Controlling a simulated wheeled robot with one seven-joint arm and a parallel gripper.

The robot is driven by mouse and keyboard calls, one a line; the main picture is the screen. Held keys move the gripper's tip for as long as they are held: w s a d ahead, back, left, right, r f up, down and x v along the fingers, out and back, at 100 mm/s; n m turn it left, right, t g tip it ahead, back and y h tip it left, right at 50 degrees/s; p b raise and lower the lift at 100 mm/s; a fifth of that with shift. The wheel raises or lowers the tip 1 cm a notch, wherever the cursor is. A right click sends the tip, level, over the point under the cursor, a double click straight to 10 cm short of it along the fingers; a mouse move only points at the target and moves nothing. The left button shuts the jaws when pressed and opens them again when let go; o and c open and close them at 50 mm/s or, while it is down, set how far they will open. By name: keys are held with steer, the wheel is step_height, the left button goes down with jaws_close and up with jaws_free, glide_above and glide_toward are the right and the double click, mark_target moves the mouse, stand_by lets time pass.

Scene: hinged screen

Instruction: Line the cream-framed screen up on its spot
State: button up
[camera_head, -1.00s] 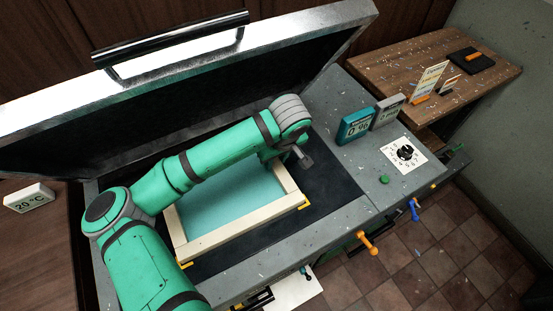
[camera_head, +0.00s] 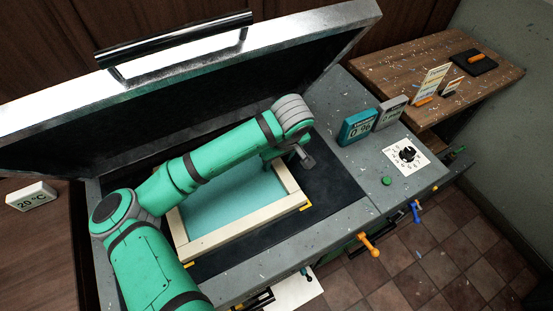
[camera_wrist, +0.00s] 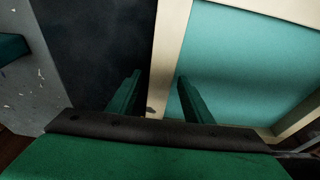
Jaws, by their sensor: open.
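The cream-framed screen (camera_head: 245,226) with teal mesh (camera_head: 235,207) lies flat on the dark bed (camera_head: 335,190) under the raised lid. A yellow corner mark (camera_head: 306,208) shows by its near right corner. Another yellow piece by the near left corner is partly covered by my arm. My gripper (camera_wrist: 160,76) is open in the wrist view, one finger on each side of the cream frame bar (camera_wrist: 169,50); I cannot tell whether they touch it. In the head view my arm hides the frame's far side and most of the gripper.
The metal lid (camera_head: 190,55) with a black handle stands open behind my arm. Teal (camera_head: 357,127) and grey (camera_head: 391,112) display boxes and a dial (camera_head: 407,154) sit at right. Orange (camera_head: 369,246) and blue levers stick out in front. A wooden table (camera_head: 435,75) stands at far right.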

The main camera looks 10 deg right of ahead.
stand_by(0.4)
steer(key=shift+w+v, duration=0.2)
steer(key=shift+v, duration=0.75)
steer(key=shift+a+r, duration=0.15)
steer(key=shift+r, duration=0.65)
steer(key=shift+d+r, duration=0.2)
steer(key=shift+r, duration=0.9)
steer(key=shift+s+a+r, duration=0.1)
steer(key=shift+a+r, duration=0.05)
steer(key=shift+r, duration=0.6)
